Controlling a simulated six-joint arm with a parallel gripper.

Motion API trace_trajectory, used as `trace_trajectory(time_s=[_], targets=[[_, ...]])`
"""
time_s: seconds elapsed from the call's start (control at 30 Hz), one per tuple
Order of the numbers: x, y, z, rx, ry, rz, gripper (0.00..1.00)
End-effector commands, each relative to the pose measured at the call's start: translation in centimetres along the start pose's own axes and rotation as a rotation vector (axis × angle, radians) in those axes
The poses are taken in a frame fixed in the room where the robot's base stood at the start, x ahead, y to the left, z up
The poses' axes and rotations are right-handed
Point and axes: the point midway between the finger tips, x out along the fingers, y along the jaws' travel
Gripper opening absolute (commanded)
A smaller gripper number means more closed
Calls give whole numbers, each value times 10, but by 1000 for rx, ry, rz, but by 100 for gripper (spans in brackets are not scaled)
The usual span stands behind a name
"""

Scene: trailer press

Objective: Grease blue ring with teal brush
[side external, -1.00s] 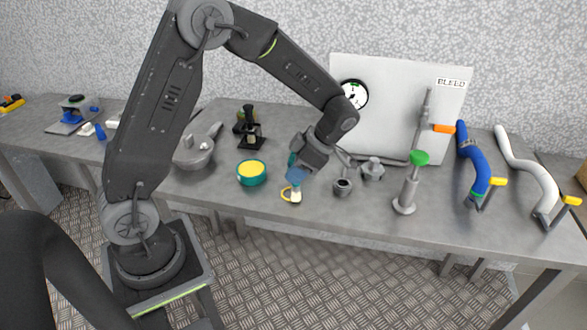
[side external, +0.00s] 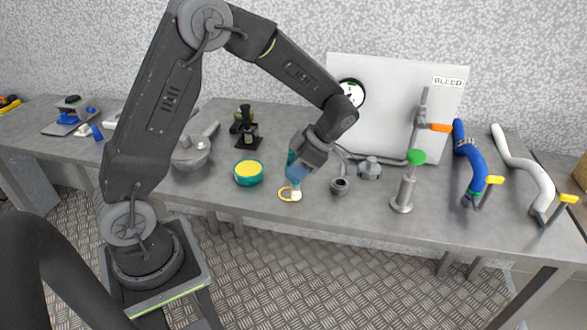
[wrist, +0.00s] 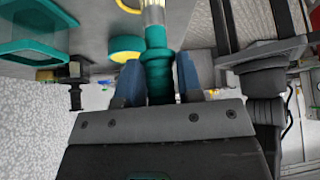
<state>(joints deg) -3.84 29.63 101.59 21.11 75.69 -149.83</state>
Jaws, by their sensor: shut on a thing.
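My gripper (wrist: 160,85) has blue fingers and is shut on the teal brush (wrist: 158,70), whose pale bristles point away from the hand. In the side external view my gripper (side external: 297,173) points down at the bench front, and the brush's whitish tip (side external: 296,195) is low over or on the right edge of a thin ring (side external: 281,196). I cannot tell whether they touch. This ring looks yellow, and part of it shows at the top of the wrist view (wrist: 126,6). I see no ring that is clearly blue.
A teal tub with a yellow top (side external: 249,173) stands left of the ring. A small grey cup (side external: 340,187) and a green-topped post (side external: 408,185) stand to the right. A lidded grey pan (side external: 190,155) and a black stand (side external: 247,140) are behind left.

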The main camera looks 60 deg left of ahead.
Motion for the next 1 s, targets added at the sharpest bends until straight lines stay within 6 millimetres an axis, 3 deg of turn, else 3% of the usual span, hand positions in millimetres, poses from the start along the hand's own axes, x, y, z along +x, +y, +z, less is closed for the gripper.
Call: trace_trajectory(time_s=[0.2,1.0], targets=[[-4,8,6,0,0,-1,5],[-2,8,8,0,0,0,5]])
